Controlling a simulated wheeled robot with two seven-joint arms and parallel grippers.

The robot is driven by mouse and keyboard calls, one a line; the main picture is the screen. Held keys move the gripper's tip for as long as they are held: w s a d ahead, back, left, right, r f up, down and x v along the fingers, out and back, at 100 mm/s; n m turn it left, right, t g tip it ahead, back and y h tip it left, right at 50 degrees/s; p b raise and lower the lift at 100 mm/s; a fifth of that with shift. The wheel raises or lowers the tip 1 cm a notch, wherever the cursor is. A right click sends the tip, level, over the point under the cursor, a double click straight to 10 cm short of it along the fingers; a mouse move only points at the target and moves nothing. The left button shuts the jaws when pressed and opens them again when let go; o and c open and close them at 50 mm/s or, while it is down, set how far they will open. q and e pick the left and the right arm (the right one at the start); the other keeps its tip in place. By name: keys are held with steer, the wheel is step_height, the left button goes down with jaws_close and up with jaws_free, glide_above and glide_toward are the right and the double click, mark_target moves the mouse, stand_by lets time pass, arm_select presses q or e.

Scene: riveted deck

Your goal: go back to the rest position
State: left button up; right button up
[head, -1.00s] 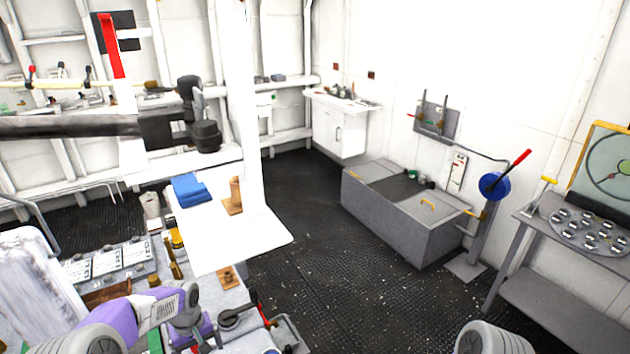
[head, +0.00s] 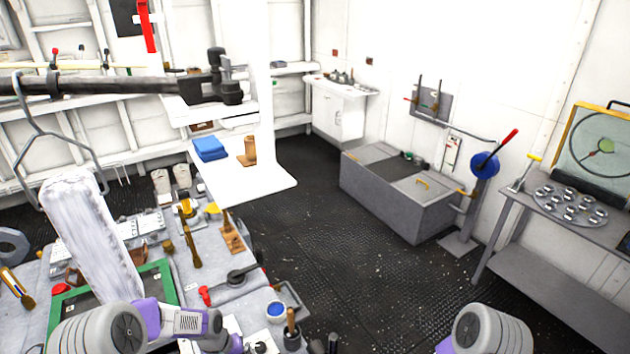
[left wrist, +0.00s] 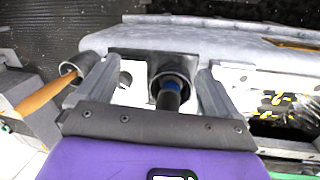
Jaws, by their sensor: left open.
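My left gripper (left wrist: 158,78) is open in the left wrist view, its two grey fingers spread. Nothing is visibly clasped. In the head view my left forearm with purple parts reaches over the lower left of the workbench (head: 215,270), and its gripper is not clearly seen. Only the pale upper part of my right arm shows at the bottom right; the right gripper is out of view.
A wooden handle (head: 291,322) stands in a dark cup beside a blue-topped round pot (head: 276,311) at the bench's front. A white shelf (head: 262,188) holds a blue cloth (head: 209,149). A grey chest (head: 400,195) stands beyond clear dark floor (head: 330,255). A grey side table (head: 550,225) stands right.

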arm_select(q)
steer(key=s+d+f+m+h, duration=0.1)
steer(key=s+d+f, duration=0.45)
steer(key=s, duration=0.35)
steer(key=s+d+f+m+h, duration=0.1)
steer(key=s+d+f, duration=0.4)
steer(key=s, duration=0.5)
steer(key=a+b+x, duration=0.2)
steer(key=b+x, duration=0.7)
steer(key=b, duration=0.1)
steer(key=shift+w+f, duration=0.35)
steer(key=shift+f, duration=0.15)
